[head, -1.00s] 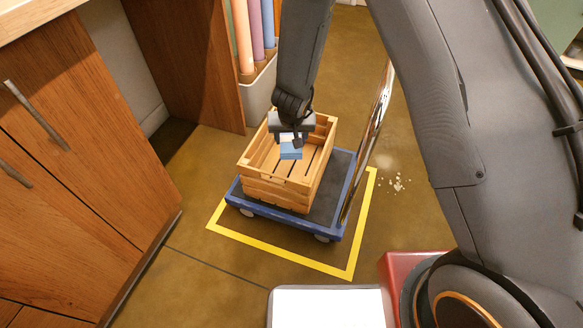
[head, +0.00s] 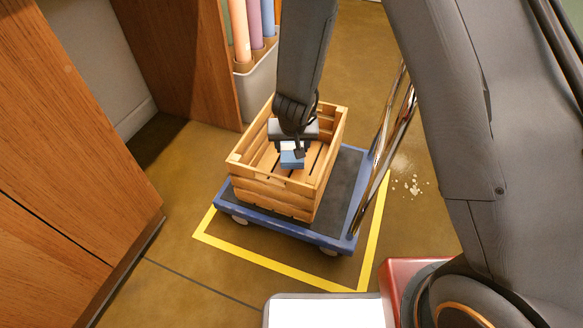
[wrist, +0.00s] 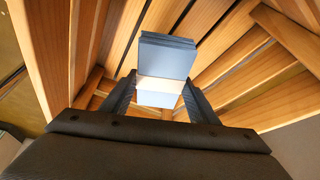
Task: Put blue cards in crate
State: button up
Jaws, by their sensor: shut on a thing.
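The blue cards (head: 292,159) are a small stack with a pale band around it. In the wrist view the stack (wrist: 167,55) sits between the two fingers of my gripper (wrist: 158,98). My gripper (head: 291,148) is shut on the stack and holds it over the open crate. The crate (head: 270,189) is slatted wood and stands on a blue trolley. In the wrist view the slats of the crate (wrist: 220,62) surround the cards. I cannot tell whether the cards touch the crate floor.
The blue trolley (head: 340,195) has a dark deck and a shiny metal handle (head: 392,130) at its right. Yellow tape (head: 270,269) marks the floor around it. A bin (head: 258,88) with coloured rolls stands behind. Wooden cabinets (head: 60,190) close off the left. Pale crumbs (head: 413,185) lie at the right.

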aim_at(292, 171)
jog(key=shift+f+b, duration=2.85)
jog(key=shift+f, duration=1.15)
jog(key=shift+f, duration=0.15)
jog(key=o, duration=1.2)
jog(key=shift+c, duration=0.2)
